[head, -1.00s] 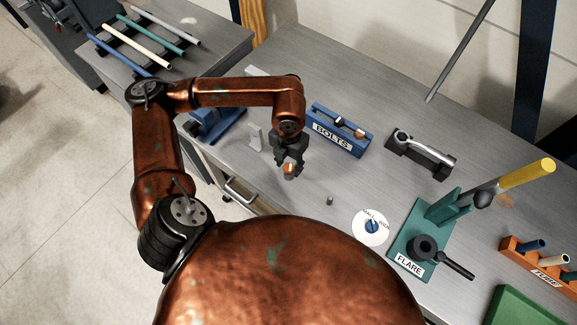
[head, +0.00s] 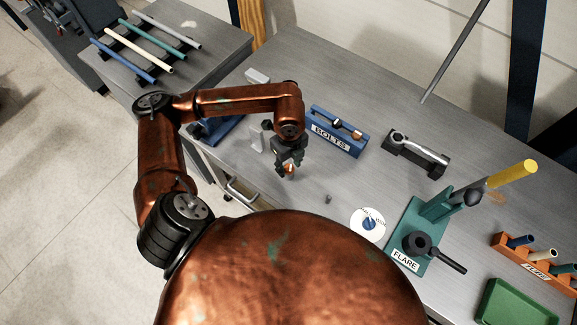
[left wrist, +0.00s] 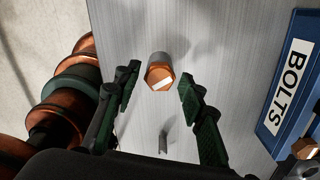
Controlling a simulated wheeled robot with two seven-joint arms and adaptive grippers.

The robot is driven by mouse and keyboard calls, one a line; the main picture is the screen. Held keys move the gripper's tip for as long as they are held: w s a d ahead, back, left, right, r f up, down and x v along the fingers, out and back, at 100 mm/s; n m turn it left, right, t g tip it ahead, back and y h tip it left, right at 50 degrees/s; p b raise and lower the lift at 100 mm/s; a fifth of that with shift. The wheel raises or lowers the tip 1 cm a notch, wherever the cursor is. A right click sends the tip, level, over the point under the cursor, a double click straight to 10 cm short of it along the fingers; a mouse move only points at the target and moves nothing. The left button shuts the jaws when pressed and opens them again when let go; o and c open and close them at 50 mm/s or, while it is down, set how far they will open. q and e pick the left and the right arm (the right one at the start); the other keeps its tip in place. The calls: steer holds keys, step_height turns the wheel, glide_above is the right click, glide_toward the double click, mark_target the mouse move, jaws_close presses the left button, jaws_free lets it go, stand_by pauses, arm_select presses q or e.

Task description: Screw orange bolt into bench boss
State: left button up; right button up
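The orange bolt (left wrist: 160,77) shows its hex head between the fingers of my left gripper (left wrist: 158,88) in the left wrist view. The fingers are apart, with a narrow gap on each side of the head. A grey cylinder (left wrist: 158,58) shows just behind the head; I cannot tell whether it is the boss or the bolt's shank. In the head view my left gripper (head: 290,169) is low over the bench, and only a little of the orange bolt (head: 288,168) shows. My right gripper is not in view.
The blue BOLTS rack (head: 338,132) stands right of the gripper. A small grey post (head: 327,199) and a white dial (head: 369,224) are to the lower right. The green FLARE tool (head: 425,232) stands farther right. The bench between gripper and post is clear.

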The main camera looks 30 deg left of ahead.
arm_select(q)
steer(key=n+p, duration=0.1)
steer(key=n, duration=0.1)
steer(key=n+p, duration=0.1)
steer(key=n, duration=0.1)
steer(key=n+p, duration=0.1)
steer(key=n, duration=0.1)
steer(key=shift+r, duration=0.25)
steer(key=n+p, duration=0.1)
steer(key=n, duration=0.2)
steer(key=shift+f, duration=0.1)
steer(key=shift+f+n, duration=0.15)
steer(key=shift+n, duration=0.15)
steer(key=shift+c, duration=0.2)
